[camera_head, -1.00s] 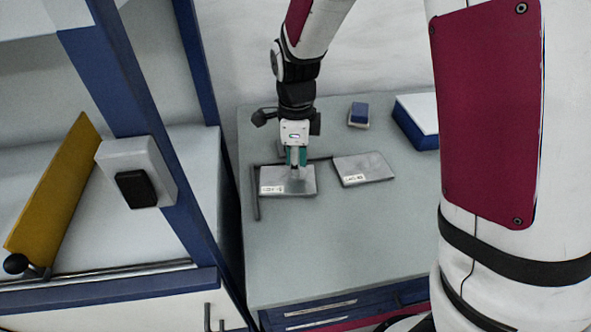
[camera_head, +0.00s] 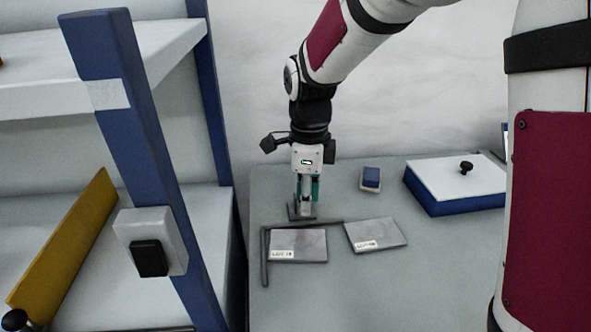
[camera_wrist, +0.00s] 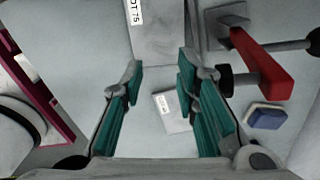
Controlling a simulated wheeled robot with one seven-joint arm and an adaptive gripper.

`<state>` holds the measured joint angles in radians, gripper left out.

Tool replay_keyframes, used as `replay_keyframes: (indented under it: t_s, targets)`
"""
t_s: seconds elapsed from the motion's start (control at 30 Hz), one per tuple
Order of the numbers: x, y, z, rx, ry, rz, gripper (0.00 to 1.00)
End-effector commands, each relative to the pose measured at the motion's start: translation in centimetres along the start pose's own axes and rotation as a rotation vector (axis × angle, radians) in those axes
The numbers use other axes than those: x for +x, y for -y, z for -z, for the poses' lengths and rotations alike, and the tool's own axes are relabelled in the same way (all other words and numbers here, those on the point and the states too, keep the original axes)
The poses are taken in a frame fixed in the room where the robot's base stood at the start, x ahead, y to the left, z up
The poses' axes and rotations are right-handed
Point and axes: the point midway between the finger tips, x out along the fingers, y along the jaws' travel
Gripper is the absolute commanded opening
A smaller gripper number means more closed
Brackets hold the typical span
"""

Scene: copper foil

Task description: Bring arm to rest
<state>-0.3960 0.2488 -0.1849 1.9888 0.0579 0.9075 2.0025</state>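My gripper (camera_head: 308,205) points down near the back edge of the grey table, beyond the two plates in the head view. In the wrist view its teal-padded fingers (camera_wrist: 161,70) stand apart with nothing between them. A flat grey foil piece (camera_head: 298,246) with a white label lies against the dark L-shaped fence (camera_head: 265,262). A second labelled grey piece (camera_head: 376,235) lies tilted to its right, apart from it. The wrist view shows one labelled piece (camera_wrist: 160,35) large at the top and a smaller one (camera_wrist: 172,112) beyond the fingers.
A blue-and-grey block (camera_head: 371,179) and a blue box with a knobbed white lid (camera_head: 458,180) stand to the right. A red handle (camera_wrist: 265,65) is close to the right finger in the wrist view. A blue-posted shelf (camera_head: 140,130) stands left. The table's front is clear.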

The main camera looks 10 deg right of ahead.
Motion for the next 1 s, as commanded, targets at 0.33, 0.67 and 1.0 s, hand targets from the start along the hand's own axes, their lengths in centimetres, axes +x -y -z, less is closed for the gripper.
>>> replay_keyframes:
  t_s: [0.33,0.67,1.0]
  targets:
    - [-4.7,-2.8,3.2,-0.269,0.041,0.051,0.28]
    - [-11.9,-10.9,10.0,-0.956,0.016,0.212,0.28]
    - [-14.2,-19.1,15.1,-1.596,-0.177,0.322,0.28]
